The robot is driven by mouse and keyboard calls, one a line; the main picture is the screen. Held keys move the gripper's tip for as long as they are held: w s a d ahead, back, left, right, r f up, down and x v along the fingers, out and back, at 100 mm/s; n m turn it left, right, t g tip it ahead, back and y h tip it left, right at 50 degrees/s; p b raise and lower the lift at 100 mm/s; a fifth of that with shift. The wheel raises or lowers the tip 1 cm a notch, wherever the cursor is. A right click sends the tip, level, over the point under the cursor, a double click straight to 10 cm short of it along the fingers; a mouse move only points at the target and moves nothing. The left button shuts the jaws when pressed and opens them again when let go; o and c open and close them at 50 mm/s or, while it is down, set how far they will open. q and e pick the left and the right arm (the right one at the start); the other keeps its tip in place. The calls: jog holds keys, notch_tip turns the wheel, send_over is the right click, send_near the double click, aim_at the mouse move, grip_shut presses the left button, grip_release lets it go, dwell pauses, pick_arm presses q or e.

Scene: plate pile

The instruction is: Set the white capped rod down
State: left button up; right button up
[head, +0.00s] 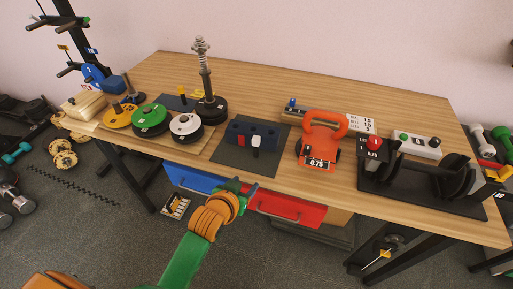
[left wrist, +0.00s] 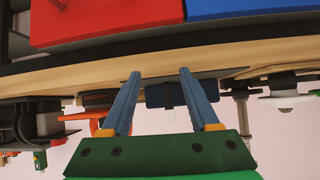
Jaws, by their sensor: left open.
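A white capped rod (head: 256,142) shows at the front of a dark blue block (head: 267,131) on a dark mat (head: 228,156). Whether it stands in the block or against it I cannot tell. My left gripper (head: 242,188) is open and empty in front of the table's front edge, apart from the rod. In the left wrist view the picture is upside down; the two blue fingers (left wrist: 160,74) are spread, with the blue block (left wrist: 154,96) and a white strip, likely the rod (left wrist: 168,96), beyond them. My right gripper is out of view.
Yellow, green and white plates (head: 186,124) lie to the left, with an upright post (head: 205,75) behind. An orange kettlebell-like item (head: 320,145) stands right, then a black cradle (head: 420,190). Blue and red drawers (head: 285,208) hang under the table edge. The table's back is clear.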

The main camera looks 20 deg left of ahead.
aim_at(255, 144)
pick_arm(q)
jog(key=w+r+t, duration=0.3)
jog(key=r, duration=0.5)
jog(key=shift+n, duration=0.3)
jog(key=x, duration=0.7)
jog(key=shift+w+a, duration=0.2)
jog(key=shift+s, duration=0.1)
grip_shut()
